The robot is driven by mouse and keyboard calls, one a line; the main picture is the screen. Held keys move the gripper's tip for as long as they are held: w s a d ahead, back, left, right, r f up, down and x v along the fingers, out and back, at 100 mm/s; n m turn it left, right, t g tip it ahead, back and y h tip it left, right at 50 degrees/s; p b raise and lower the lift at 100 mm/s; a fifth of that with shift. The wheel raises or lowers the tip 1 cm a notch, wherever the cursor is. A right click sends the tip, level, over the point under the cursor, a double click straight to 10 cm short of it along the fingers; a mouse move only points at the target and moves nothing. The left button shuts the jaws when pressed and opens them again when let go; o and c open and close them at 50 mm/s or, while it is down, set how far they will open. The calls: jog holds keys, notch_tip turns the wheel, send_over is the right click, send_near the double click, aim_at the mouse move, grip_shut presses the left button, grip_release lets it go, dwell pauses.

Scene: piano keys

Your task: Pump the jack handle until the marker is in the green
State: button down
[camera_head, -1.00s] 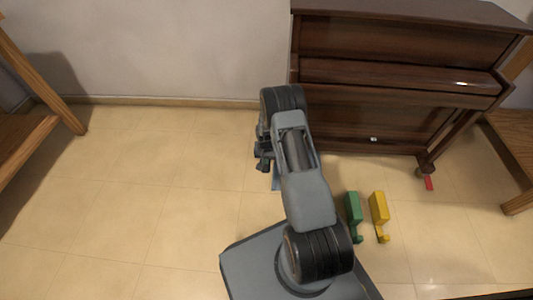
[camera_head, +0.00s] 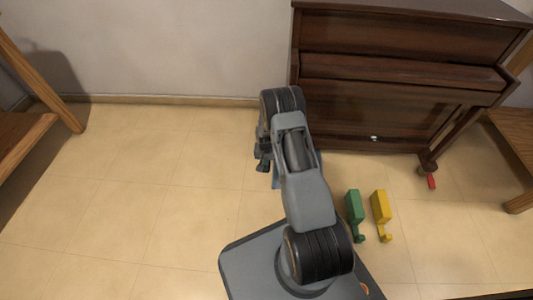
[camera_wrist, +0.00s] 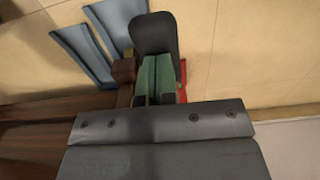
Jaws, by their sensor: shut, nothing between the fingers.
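My gripper (camera_wrist: 153,118) is shut and empty, seen across the lower part of the wrist view. Just beyond it stands a dark grey rounded upright piece (camera_wrist: 153,34), which may be part of the jack. A green face (camera_wrist: 158,80) and a red strip (camera_wrist: 183,76) show beneath and beside it; I cannot tell whether they are the gauge. Two blue bars (camera_wrist: 84,55) lie at upper left. In the head view a small blue part (camera_head: 275,182) peeks out beside my arm. The handle and marker cannot be made out clearly. Contact with the gripper cannot be told.
The brown upright piano (camera_head: 385,110) stands against the wall at right. A green block (camera_head: 354,205) and a yellow block (camera_head: 380,205) lie on the floor before it. A red piece (camera_head: 432,182) is by its right leg. Wooden furniture stands at both sides. Floor at left is clear.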

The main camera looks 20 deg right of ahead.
notch_tip(320, 180, down, 9)
jog(key=b, duration=0.3)
notch_tip(320, 180, up, 10)
jog(key=p, duration=0.6)
jog(key=shift+r, duration=0.1)
dwell(1.4)
